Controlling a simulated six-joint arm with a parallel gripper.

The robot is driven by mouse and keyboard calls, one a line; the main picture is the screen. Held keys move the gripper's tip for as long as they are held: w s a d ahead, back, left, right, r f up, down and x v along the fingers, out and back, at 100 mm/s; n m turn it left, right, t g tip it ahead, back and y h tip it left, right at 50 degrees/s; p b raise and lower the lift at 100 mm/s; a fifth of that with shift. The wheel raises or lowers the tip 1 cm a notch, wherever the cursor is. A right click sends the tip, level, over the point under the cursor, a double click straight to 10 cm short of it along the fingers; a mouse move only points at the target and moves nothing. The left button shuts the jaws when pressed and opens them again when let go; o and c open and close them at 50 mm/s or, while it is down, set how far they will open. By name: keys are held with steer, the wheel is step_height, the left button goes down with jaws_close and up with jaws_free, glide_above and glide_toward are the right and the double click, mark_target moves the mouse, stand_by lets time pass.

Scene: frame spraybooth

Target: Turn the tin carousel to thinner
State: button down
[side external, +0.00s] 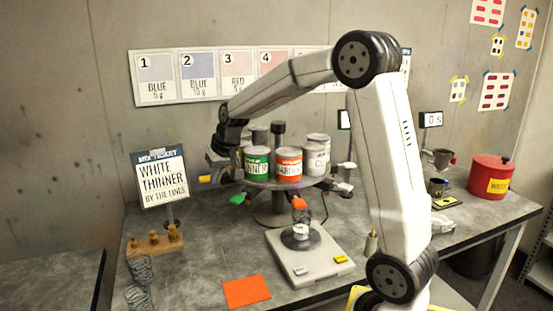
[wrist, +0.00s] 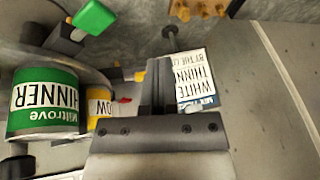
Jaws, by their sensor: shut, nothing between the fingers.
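The tin carousel (side external: 272,185) stands on a post on the bench, with tins around its round plate. The green thinner tin (side external: 257,161) is at the front left, beside the orange hardener tin (side external: 289,163) and a pale grey tin (side external: 315,158). Coloured tabs stick out at the rim: green (side external: 237,199), orange (side external: 299,203) and yellow (side external: 205,178). My gripper (side external: 214,163) is at the carousel's left edge. In the wrist view my gripper (wrist: 158,85) is shut and empty, right of the green tin (wrist: 42,103) and a yellow tin (wrist: 98,107). The yellow tab (wrist: 138,76) is close to the fingers; contact is unclear.
A scale (side external: 305,262) with a small cup sits in front of the carousel, under the orange tab. The mix ticket (side external: 162,180) reads white, thinner. A wooden peg block (side external: 155,243), orange card (side external: 247,291) and red can (side external: 490,178) are on the bench.

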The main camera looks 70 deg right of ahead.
steer(key=w+d+r+m+g+h, duration=0.1)
steer(key=w+d+r+m+h, duration=0.1)
steer(key=w+d, duration=1.1)
steer(key=shift+w+d+r+m+g, duration=0.2)
steer(key=shift+w+m+g, duration=0.1)
steer(key=shift+w, duration=0.9)
steer(key=shift+f, duration=0.15)
steer(key=x, duration=0.9)
steer(key=shift+f, duration=0.25)
steer(key=shift+s+a, duration=0.1)
steer(key=shift+s, duration=0.05)
steer(key=shift+s+a, duration=1.05)
steer(key=shift+s, duration=0.1)
